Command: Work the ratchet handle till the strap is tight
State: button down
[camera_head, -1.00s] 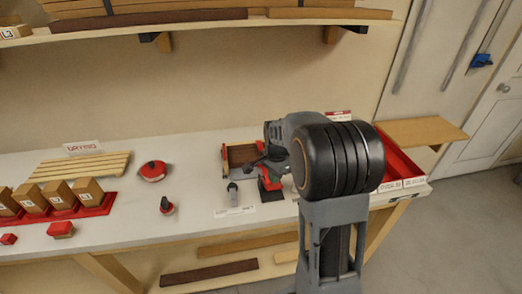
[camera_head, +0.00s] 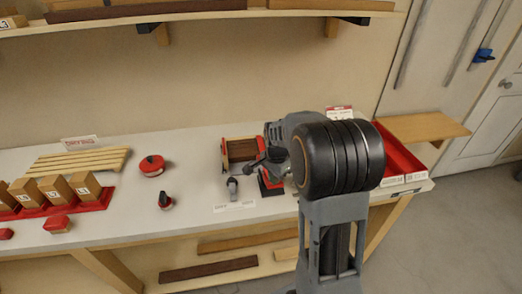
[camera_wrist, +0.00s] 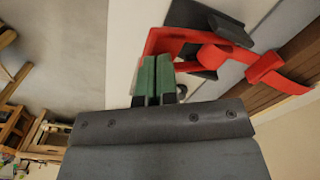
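The ratchet is a red frame (camera_wrist: 182,42) with dark grey parts, and it shows in the wrist view just beyond my fingertips. A red bar (camera_wrist: 264,68) and a dark grey lever end (camera_wrist: 230,30) lie to its right, but I cannot tell for sure which part is the handle. My gripper (camera_wrist: 156,80) has its two green fingers side by side with almost no gap, and nothing is visible between them. The fingertips are close to the red frame; contact is unclear. In the head view the red ratchet base (camera_head: 269,185) is partly hidden by my arm.
A small grey-headed item (camera_head: 232,186) stands in front. A red tray (camera_head: 398,160) is at the right, and red-topped items (camera_head: 152,166) and boxes (camera_head: 85,185) are at the left.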

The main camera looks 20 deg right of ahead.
jog(key=shift+s+f+b, duration=0.15)
jog(key=shift+f+b, duration=0.7)
jog(key=shift+f, duration=0.45)
jog(key=shift+s+f+b, duration=0.15)
jog(key=shift+f+b, duration=0.7)
jog(key=shift+f, duration=0.4)
jog(key=r+p, duration=0.4)
jog(key=r, duration=0.1)
jog(key=w+r+p, duration=0.1)
jog(key=r+p, duration=0.1)
jog(key=r, duration=0.1)
jog(key=shift+f, duration=0.2)
jog(key=shift+s+f+b, duration=0.15)
jog(key=shift+f+b, duration=0.8)
jog(key=shift+f, duration=0.35)
jog(key=shift+s+f+b, duration=0.2)
jog(key=shift+f+b, duration=0.8)
jog(key=shift+f, duration=0.35)
jog(key=shift+s+f+b, duration=0.15)
jog(key=shift+f+b, duration=0.8)
jog(key=shift+f, duration=0.35)
jog(key=r+p, duration=0.4)
jog(key=r, duration=0.1)
jog(key=w+r+p, duration=0.1)
jog(key=r+p, duration=0.1)
jog(key=r, duration=0.1)
jog(key=shift+d+r, duration=0.1)
jog(key=shift+p, duration=0.3)
